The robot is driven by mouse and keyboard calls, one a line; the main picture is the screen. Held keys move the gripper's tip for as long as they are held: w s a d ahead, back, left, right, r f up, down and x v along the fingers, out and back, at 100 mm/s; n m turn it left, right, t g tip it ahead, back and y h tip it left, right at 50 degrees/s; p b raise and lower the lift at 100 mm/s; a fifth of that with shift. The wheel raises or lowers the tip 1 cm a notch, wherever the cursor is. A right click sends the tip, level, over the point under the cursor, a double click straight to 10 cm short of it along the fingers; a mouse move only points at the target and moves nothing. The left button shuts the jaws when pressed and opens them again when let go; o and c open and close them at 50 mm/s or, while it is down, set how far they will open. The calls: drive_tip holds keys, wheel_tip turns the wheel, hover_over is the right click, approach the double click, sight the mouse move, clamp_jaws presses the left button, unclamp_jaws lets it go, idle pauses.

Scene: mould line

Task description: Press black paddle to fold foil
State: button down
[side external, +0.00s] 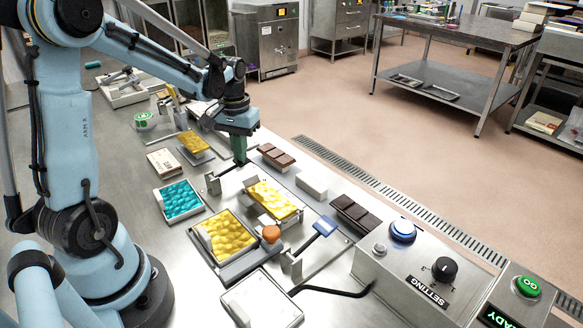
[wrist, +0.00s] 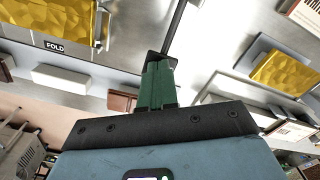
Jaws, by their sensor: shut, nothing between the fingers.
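My gripper (side external: 240,162) has green fingers, held together and pointing down, with nothing between them. In the wrist view its fingers (wrist: 157,80) cover most of the black paddle (wrist: 151,56), whose dark edge shows around the tips. A thin rod runs from the paddle past the fold station. I cannot tell whether the fingers touch the paddle or hang just above it. In the side view the fingers largely hide the paddle. The gold foil (side external: 272,198) lies on the fold station, right of and nearer the camera than my gripper. The foil also shows at upper left in the wrist view (wrist: 50,18).
Chocolate bars (side external: 276,157) lie beyond my gripper. A control box (side external: 400,280) stands at front right.

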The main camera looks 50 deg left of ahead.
wheel_tip(320, 180, up, 7)
idle(1.1)
drive_tip(key=s+d+m+t, duration=0.2)
drive_tip(key=d+m+t, duration=0.1)
drive_tip(key=d, duration=0.5)
drive_tip(key=s+d+m+t, duration=0.3)
drive_tip(key=d+t, duration=0.1)
drive_tip(key=d, duration=0.4)
drive_tip(key=shift+s+d+r, duration=0.25)
drive_tip(key=shift+d, duration=0.05)
